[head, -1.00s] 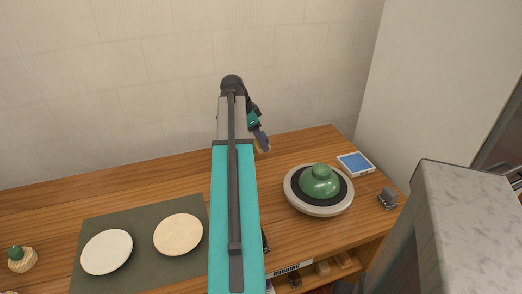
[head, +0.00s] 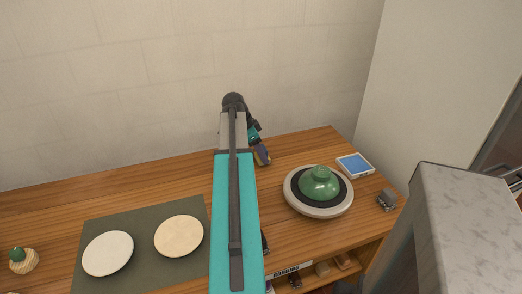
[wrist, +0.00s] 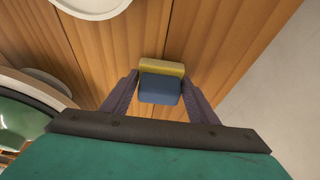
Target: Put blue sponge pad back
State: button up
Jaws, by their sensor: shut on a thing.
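My gripper (wrist: 160,83) is shut on the blue sponge pad (wrist: 160,91), a small block with a blue face and a yellowish strip along its far side. The wrist view shows it between the two dark fingers, above the wooden table. In the head view my gripper (head: 262,156) is near the table's back edge, left of the wheel, and a bit of the pad is hard to make out there. A flat white-rimmed piece with a blue face (head: 355,165) lies at the back right of the table.
A round wheel (head: 318,209) with a green domed piece (head: 320,183) stands right of my arm. A small grey object (head: 388,199) lies at the right edge. A dark mat (head: 145,222) bears two pale discs at left. A wall runs behind the table.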

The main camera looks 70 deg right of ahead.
jog(key=shift+f, duration=0.35)
jog(key=o, duration=1.3)
jog(key=b+v, duration=0.1)
jog(key=v, duration=1.3)
jog(key=shift+w, duration=0.1)
jog(key=shift+f, duration=0.1)
